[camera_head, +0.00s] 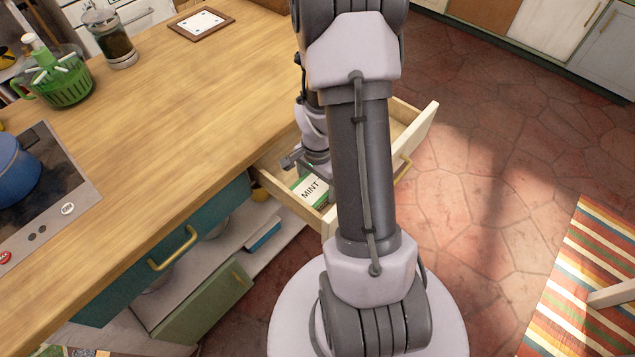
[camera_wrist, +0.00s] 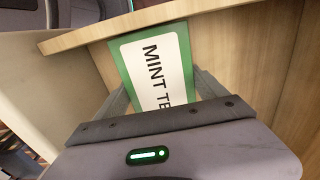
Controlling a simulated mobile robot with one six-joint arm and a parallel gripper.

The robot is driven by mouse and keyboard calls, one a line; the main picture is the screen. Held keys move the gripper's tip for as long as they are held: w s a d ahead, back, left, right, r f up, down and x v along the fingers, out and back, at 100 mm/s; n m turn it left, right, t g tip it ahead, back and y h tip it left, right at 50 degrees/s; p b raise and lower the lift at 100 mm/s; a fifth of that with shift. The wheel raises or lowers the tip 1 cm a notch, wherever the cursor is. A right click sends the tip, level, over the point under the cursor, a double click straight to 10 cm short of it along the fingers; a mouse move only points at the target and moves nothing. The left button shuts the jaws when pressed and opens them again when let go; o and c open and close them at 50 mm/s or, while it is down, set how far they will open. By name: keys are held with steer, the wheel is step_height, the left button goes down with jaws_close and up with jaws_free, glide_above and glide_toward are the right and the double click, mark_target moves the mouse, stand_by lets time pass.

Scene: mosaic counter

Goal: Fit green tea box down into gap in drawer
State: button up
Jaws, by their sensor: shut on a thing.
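The green tea box (camera_wrist: 182,50) has a white label reading "MINT TE…" in the wrist view. My gripper (camera_wrist: 165,90) is shut on it, with one finger along each side of the box. In the head view the box (camera_head: 311,188) shows at the near end of the open wooden drawer (camera_head: 287,193), beside my arm. Part of the box is hidden by my gripper and arm. In the wrist view the box lies close to a wooden drawer wall (camera_wrist: 85,38). I cannot tell how deep it sits or whether it touches the drawer floor.
The wooden counter (camera_head: 190,90) lies left of the drawer. It holds a hob with a blue pot (camera_head: 15,172), a green basket (camera_head: 65,85), a glass jar (camera_head: 115,42) and a framed card (camera_head: 201,24). A low green door (camera_head: 200,300) stands open below.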

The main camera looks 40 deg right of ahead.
steer(key=shift+f, duration=0.1)
steer(key=o, duration=1.4)
step_height(320, 180, up, 18)
steer(key=p, duration=0.7)
steer(key=shift+f, duration=0.25)
